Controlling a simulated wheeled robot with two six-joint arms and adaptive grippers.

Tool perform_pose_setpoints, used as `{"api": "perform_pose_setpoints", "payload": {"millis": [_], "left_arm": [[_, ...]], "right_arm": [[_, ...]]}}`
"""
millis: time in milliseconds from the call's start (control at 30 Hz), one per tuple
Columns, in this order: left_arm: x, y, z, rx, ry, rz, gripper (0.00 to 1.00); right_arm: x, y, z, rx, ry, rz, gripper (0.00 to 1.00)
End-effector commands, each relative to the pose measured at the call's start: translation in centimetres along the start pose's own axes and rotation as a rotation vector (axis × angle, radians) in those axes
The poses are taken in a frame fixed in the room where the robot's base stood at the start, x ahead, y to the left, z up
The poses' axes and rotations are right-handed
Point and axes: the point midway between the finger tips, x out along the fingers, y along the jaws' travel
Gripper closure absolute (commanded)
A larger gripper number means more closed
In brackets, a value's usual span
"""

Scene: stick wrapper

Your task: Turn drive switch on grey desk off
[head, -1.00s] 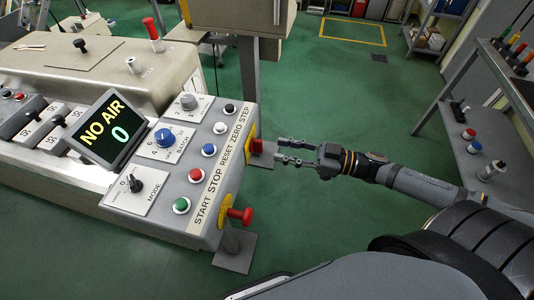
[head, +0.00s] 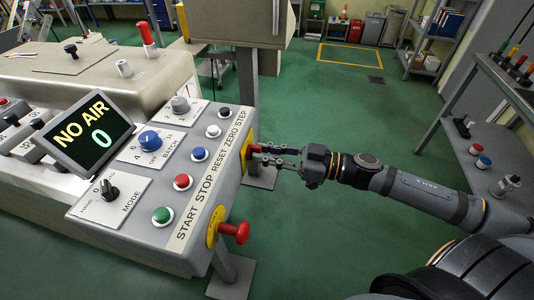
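A grey control desk (head: 190,235) with a sloped panel fills the left. It carries a black MODE knob (head: 109,190), a blue BATCH knob (head: 150,141) and a grey knob (head: 181,104). I cannot read a drive label on any switch. A grey side bench (head: 490,150) at right carries a black switch (head: 461,124) and a silver knob (head: 505,186), with no readable labels. My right gripper (head: 267,155) is open and empty, pointing left beside the desk's far red mushroom button (head: 254,150); contact is unclear. My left gripper is out of view.
Another red mushroom button (head: 236,232) sticks out from the desk's near right end. A display (head: 91,132) reads NO AIR 0. Red (head: 475,149) and blue (head: 483,162) buttons sit on the side bench. Green floor (head: 340,100) lies open between desk and bench.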

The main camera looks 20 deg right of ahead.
Motion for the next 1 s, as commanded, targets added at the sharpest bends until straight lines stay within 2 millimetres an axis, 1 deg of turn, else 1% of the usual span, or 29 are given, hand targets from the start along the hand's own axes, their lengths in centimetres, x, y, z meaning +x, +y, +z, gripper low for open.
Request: {"api": "perform_pose_setpoints", "payload": {"millis": [33,100,367,567,767,1000], "left_arm": [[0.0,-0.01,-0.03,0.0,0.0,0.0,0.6],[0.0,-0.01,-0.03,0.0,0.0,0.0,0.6],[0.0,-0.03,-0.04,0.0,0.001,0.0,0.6],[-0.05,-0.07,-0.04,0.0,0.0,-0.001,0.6],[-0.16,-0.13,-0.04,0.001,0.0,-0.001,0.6],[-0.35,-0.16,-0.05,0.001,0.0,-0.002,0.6]], "right_arm": [[-0.01,0.0,0.02,0.0,0.0,0.0,0.92],[-0.01,0.01,0.02,0.0,0.0,0.0,1.0],[-0.01,0.01,0.04,-0.005,0.0,0.0,1.0],[-0.02,-0.02,0.03,-0.055,0.0,0.0,1.0],[-0.02,-0.09,0.01,-0.182,0.001,0.0,1.0],[-0.02,-0.2,0.02,-0.403,0.001,0.0,1.0]]}}
